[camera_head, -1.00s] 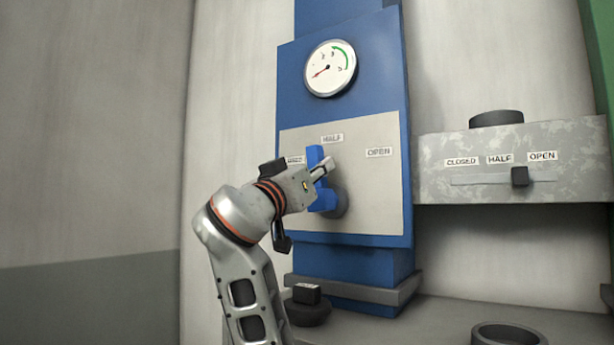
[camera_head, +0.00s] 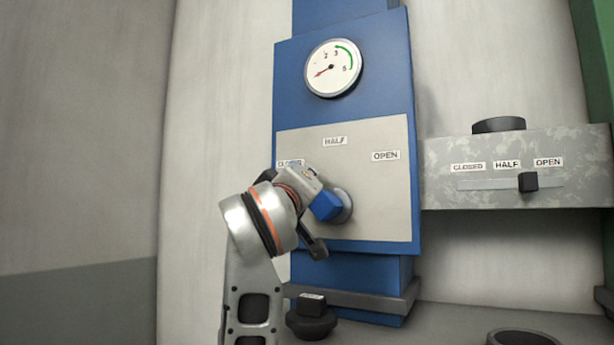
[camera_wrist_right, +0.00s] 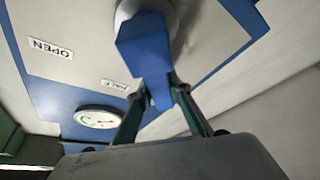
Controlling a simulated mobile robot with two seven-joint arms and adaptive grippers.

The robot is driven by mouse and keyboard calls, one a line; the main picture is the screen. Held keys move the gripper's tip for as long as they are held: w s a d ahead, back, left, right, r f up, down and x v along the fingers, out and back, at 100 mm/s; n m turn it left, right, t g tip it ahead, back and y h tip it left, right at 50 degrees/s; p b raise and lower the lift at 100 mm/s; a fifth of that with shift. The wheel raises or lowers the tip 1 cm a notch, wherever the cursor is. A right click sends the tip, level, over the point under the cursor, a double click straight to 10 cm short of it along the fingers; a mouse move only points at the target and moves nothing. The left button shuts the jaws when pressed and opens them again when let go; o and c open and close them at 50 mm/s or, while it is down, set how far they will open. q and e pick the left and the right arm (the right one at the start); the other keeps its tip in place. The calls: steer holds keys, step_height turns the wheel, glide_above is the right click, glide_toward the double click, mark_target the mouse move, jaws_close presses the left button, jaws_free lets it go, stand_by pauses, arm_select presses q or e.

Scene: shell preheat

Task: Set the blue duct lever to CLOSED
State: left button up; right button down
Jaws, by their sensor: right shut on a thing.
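The blue duct lever (camera_head: 326,206) sits on a round grey hub on the pale plate of the blue duct. In the head view its handle is largely hidden behind my right gripper (camera_head: 306,188), on the hub's upper left, towards the partly covered CLOSED label (camera_head: 290,163). In the right wrist view, the lever (camera_wrist_right: 147,52) runs from its hub into my right gripper (camera_wrist_right: 160,92), whose fingers are shut on its end. The HALF label (camera_wrist_right: 115,87) lies left of the handle there. I cannot tell the exact lever setting. My left gripper is not in view.
The gauge (camera_head: 333,68) is above the plate. A grey box with a black slider (camera_head: 528,182), near its own OPEN label, is at the right. A black knob (camera_head: 311,318) stands below the duct. The wall left of my arm is clear.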

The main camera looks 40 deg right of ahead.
steer(key=shift+w+f+n, duration=0.1)
steer(key=shift+f+n, duration=0.05)
steer(key=shift+n, duration=0.15)
steer(key=c, duration=1.8)
jaws_free()
steer(key=shift+c, duration=0.2)
steer(key=shift+a, duration=0.1)
steer(key=v, duration=0.7)
steer(key=shift+s, duration=0.25)
steer(key=shift+a, duration=0.15)
